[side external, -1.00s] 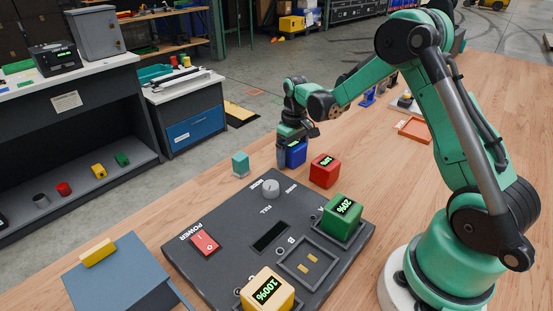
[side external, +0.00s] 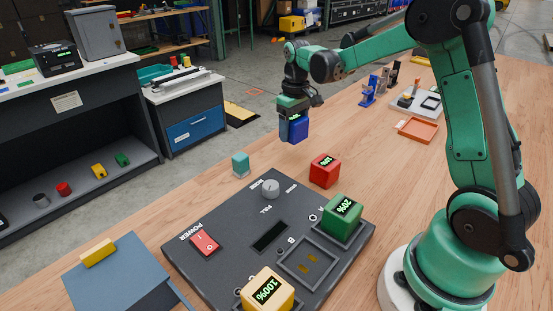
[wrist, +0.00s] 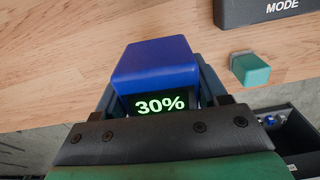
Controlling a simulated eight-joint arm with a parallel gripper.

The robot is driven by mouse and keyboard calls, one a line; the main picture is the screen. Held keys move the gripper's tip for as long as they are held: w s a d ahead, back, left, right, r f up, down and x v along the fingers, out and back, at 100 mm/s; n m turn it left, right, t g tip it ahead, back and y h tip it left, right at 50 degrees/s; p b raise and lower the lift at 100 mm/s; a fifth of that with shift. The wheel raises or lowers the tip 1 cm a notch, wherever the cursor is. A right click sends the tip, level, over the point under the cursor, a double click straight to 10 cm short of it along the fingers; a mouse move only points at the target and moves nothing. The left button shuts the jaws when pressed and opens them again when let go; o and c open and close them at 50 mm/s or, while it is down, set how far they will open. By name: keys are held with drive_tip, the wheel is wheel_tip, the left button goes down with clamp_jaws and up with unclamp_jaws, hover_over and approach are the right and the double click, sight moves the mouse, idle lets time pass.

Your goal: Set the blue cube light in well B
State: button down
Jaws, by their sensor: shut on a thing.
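The blue cube light (side external: 294,127) is held in my gripper (side external: 293,117), raised above the table beyond the dark panel. In the wrist view the blue cube (wrist: 157,62) sits between the fingers, and its display reads 30%. Well B (side external: 283,267) is the empty square frame in the panel, with contacts on its floor. The green cube light (side external: 342,219) stands in well A, showing 20%. The yellow cube light (side external: 267,290) stands at the panel's near edge, showing 100%; the well under it is mostly hidden. The red cube light (side external: 325,171) is on the table.
The dark panel (side external: 190,254) carries a red power switch (side external: 204,242) and a grey mode knob (side external: 270,187). A small teal block (side external: 240,164) stands near the table edge. A blue-grey box (side external: 117,273) is at lower left. An orange tray (side external: 417,130) lies farther back.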

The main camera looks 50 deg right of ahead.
wheel_tip(320, 180, up, 12)
drive_tip(key=shift+f, duration=0.1)
drive_tip(key=shift+a+r, duration=0.1)
drive_tip(key=shift+r, duration=0.2)
drive_tip(key=s+a, duration=0.2)
drive_tip(key=a, duration=0.4)
hover_over(308, 264)
drive_tip(key=shift+n, duration=0.4)
wheel_tip(308, 264, down, 10)
drive_tip(key=shift+f, duration=1.45)
drive_tip(key=shift+f, duration=0.8)
drive_tip(key=shift+f, duration=0.75)
